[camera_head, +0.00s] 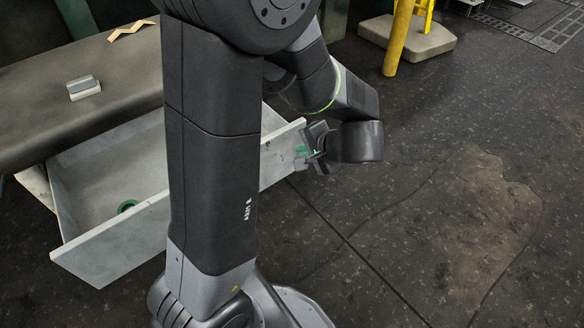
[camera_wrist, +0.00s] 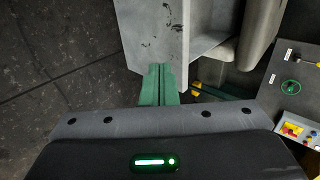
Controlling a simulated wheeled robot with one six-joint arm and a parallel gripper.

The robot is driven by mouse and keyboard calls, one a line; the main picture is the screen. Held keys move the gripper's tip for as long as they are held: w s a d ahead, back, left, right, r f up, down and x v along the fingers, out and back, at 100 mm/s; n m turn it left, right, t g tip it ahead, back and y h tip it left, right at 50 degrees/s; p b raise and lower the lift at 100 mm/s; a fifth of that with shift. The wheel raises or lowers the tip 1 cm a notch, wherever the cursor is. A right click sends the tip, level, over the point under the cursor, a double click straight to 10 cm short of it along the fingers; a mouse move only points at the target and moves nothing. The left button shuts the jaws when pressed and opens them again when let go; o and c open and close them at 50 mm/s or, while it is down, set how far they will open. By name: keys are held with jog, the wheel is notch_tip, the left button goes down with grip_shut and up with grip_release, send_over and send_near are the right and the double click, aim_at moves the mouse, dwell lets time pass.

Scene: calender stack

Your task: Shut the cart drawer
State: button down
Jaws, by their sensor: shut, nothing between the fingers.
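The cart drawer (camera_head: 110,245) is grey and stands pulled out from under the dark cart top (camera_head: 120,95) in the head view. Its front panel also shows in the wrist view (camera_wrist: 152,32). A green ring (camera_head: 127,206) lies inside the drawer. My gripper (camera_head: 303,152) is at the right end of the front panel, on its outer side. Its green fingers are together and empty in the wrist view (camera_wrist: 159,70), with the tips at the panel's edge. I cannot tell whether they touch it. My arm hides the middle of the drawer.
A small grey block (camera_head: 83,87) and a zigzag wooden piece (camera_head: 132,30) lie on the cart top. A yellow post (camera_head: 398,38) on a pale base stands at the back. The dark floor at right is clear. The wrist view shows a control box (camera_wrist: 293,100) at right.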

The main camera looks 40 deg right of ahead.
send_near(272, 146)
jog(key=x, duration=0.3)
jog(key=b+x, duration=0.1)
jog(key=x, duration=0.1)
jog(key=shift+s+f, duration=0.3)
jog(key=shift+w, duration=0.65)
jog(key=w+p, duration=0.2)
jog(key=w, duration=3)
jog(key=shift+w+a, duration=0.35)
jog(key=shift+r, duration=0.2)
